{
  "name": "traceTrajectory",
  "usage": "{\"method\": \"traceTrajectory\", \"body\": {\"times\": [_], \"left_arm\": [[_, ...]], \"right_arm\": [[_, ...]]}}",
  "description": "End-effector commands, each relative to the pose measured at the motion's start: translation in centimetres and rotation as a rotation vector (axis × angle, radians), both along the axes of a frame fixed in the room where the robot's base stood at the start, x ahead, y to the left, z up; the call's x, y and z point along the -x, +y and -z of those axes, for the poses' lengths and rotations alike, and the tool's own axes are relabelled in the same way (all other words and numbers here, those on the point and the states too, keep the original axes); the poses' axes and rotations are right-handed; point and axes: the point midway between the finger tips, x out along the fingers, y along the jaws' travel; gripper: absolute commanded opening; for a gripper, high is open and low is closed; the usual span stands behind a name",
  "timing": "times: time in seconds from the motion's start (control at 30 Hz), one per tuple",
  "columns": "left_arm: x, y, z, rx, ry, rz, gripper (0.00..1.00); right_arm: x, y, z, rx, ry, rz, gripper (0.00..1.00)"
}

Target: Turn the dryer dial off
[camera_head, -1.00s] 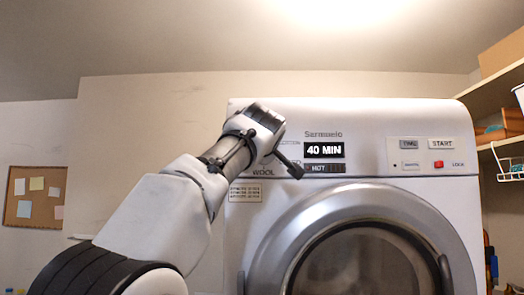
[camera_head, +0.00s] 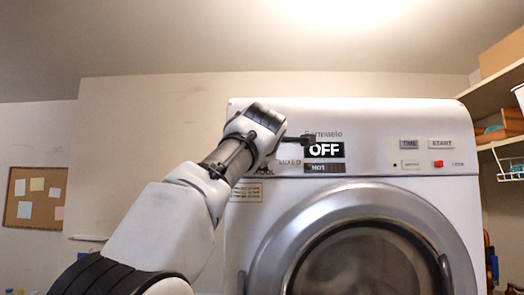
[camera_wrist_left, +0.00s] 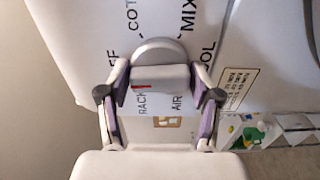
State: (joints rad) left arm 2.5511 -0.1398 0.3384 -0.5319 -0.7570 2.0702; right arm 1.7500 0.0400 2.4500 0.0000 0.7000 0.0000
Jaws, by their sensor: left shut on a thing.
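The white dryer (camera_head: 390,125) stands in front of me, and its black display (camera_head: 324,150) reads OFF. In the left wrist view, the dial (camera_wrist_left: 160,52) has a round grey base, a pale raised grip and a red mark on one side. Labels are printed around it. My left gripper (camera_wrist_left: 160,92) is shut on the dial's grip, with one finger on each side. In the head view, my left gripper (camera_head: 268,130) hides the dial, and one dark finger points right beside the display. My right gripper is not in view.
The round dryer door (camera_head: 395,198) is below the panel and looks shut. A START button (camera_head: 441,143) and a red button (camera_head: 438,164) are on the panel's right. Wooden shelves (camera_head: 500,80) stand at the right, and a corkboard (camera_head: 35,197) hangs at the left.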

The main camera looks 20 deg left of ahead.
Motion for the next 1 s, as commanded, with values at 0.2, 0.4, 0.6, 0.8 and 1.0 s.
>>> {"method": "traceTrajectory", "body": {"times": [0.2, 0.4, 0.6, 0.8, 1.0], "left_arm": [[-0.19, -0.04, 0.37, 0.030, -0.001, 0.000, 0.29], [-0.15, -0.01, 0.27, 0.031, -0.004, 0.000, 0.29], [-0.11, 0.02, 0.18, 0.031, -0.005, 0.000, 0.83], [-0.03, 0.02, 0.02, 0.029, -0.008, 0.000, 0.83], [0.24, -0.06, -0.16, 0.028, -0.010, 0.000, 0.83]], "right_arm": [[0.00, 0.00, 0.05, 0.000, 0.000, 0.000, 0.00], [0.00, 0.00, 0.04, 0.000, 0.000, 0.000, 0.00], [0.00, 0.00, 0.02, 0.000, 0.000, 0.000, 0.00], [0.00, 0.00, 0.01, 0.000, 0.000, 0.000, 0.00], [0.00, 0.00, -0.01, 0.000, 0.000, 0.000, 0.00]]}}
